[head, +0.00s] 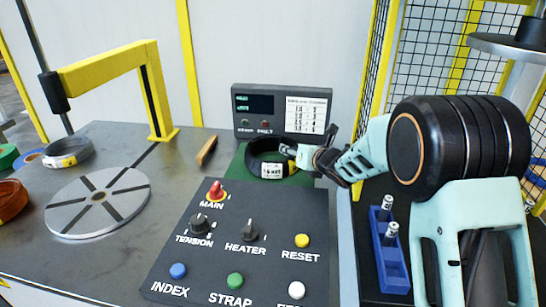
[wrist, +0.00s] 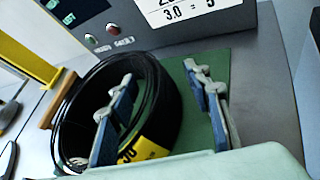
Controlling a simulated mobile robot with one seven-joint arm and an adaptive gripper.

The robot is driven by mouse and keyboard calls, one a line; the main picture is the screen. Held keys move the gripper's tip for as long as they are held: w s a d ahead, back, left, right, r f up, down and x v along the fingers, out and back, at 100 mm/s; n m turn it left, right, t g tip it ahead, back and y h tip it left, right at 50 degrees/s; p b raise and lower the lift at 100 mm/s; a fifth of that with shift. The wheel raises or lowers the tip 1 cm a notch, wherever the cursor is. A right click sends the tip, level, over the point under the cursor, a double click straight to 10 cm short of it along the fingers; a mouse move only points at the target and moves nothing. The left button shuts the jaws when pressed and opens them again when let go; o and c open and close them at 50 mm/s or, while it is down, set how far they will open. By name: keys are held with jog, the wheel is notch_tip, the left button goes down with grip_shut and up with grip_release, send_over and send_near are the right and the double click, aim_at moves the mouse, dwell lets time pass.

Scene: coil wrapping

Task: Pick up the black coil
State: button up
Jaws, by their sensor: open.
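The black coil (head: 254,160) lies on the green mat (head: 302,180) in front of the display unit. It has a yellow and white label facing the head camera. In the wrist view the coil (wrist: 165,105) fills the left and middle, with part of its yellow label showing. My gripper (head: 290,151) is at the coil's right side. In the wrist view its jaws (wrist: 160,112) are apart. The left finger overlaps the coil's opening and the right finger is outside, over the mat, with the coil's wall between them. I cannot tell whether either finger touches the coil.
A display unit (head: 282,108) stands right behind the coil. A control panel (head: 240,262) with knobs and buttons is in front. At left are a round turntable (head: 98,203), a dark grey coil (head: 68,153) and a yellow post arm (head: 105,66). A blue holder (head: 388,255) stands at right.

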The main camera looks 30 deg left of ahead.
jog(key=shift+c, duration=0.7)
grip_shut()
jog(key=shift+w+r, duration=0.1)
jog(key=shift+r, duration=0.2)
